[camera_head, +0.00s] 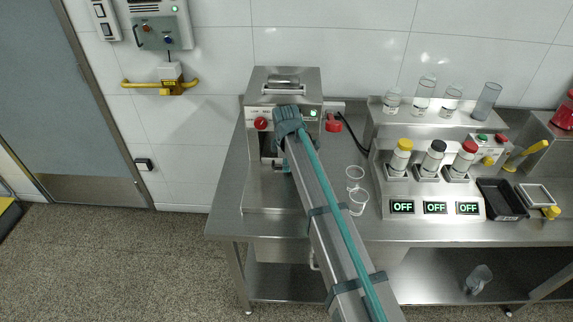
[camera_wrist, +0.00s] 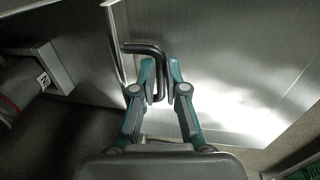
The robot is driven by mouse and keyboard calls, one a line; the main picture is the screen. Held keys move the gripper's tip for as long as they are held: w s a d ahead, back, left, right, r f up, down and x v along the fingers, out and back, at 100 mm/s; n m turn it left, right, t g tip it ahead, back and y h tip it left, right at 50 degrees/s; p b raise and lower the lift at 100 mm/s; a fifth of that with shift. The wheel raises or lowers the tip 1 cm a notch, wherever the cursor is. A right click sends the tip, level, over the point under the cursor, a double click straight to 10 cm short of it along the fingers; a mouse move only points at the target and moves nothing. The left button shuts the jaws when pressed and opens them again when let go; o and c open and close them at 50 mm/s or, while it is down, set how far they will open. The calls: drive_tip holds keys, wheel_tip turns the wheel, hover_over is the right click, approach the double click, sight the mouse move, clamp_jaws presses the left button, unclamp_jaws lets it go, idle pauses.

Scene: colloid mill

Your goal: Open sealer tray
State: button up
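The sealer is the steel machine (camera_head: 257,90) with a red knob on the left end of the bench, in the head view. My arm crosses in front of it and hides much of its front. In the wrist view, a dark bent handle (camera_wrist: 138,47) stands by the edge of a shiny steel panel (camera_wrist: 225,50), which looks like part of the sealer tray. My gripper (camera_wrist: 161,68) has its two fingers on either side of the handle's bar, seemingly closed on it. In the head view only a small teal part of the gripper shows, low at the sealer's front.
Two clear cups (camera_head: 357,200) stand on the bench right of my arm. Further right are capped bottles (camera_head: 434,158) above "OFF" displays, a black tray (camera_head: 500,198) and a shelf of glassware (camera_head: 424,95).

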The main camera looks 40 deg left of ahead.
clamp_jaws()
drive_tip(key=shift+s+d, duration=0.25)
drive_tip(key=shift+s, duration=0.1)
drive_tip(key=s+d, duration=0.3)
drive_tip(key=s, duration=0.2)
drive_tip(key=s+d, duration=0.4)
drive_tip(key=s, duration=0.1)
drive_tip(key=s+d, duration=0.3)
drive_tip(key=s, duration=0.2)
drive_tip(key=shift+s+d, duration=0.4)
drive_tip(key=o, duration=0.6)
unclamp_jaws()
drive_tip(key=shift+o, duration=0.2)
drive_tip(key=shift+r, duration=0.1)
wheel_tip(320, 180, up, 12)
drive_tip(key=s+d, duration=0.1)
drive_tip(key=shift+s, duration=0.35)
drive_tip(key=shift+d+f, duration=0.1)
drive_tip(key=shift+f, duration=0.1)
